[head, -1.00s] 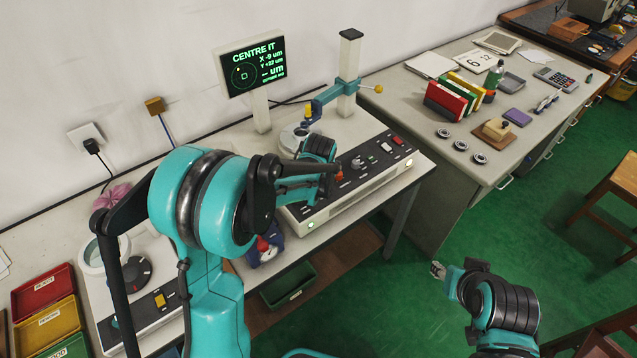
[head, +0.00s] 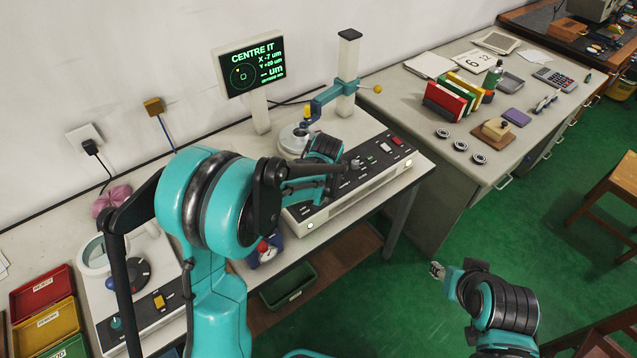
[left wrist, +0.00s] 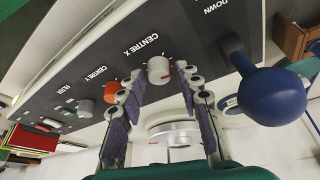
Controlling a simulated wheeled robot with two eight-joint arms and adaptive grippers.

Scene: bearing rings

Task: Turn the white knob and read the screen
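The white knob (left wrist: 158,70), labelled CENTRE X, stands on the dark panel in the left wrist view. My left gripper (left wrist: 157,78) is open, its two fingers on either side of this knob with a small gap visible. In the head view my left arm hides the knob and the fingers. The screen (head: 250,68) reads "CENTRE IT", X about -7 um, Y about +25 um, and dashes before a last "um"; the smallest line is unreadable. My right gripper (head: 437,269) hangs over the green floor, away from the benches; its opening is too small to judge.
An orange knob (left wrist: 112,88), CENTRE Y, sits beside the left finger. A blue ball lever (left wrist: 272,97) is close right of the right finger. A gauge post (head: 347,75) rises behind the panel. Bearing rings (head: 460,146) lie on the right bench.

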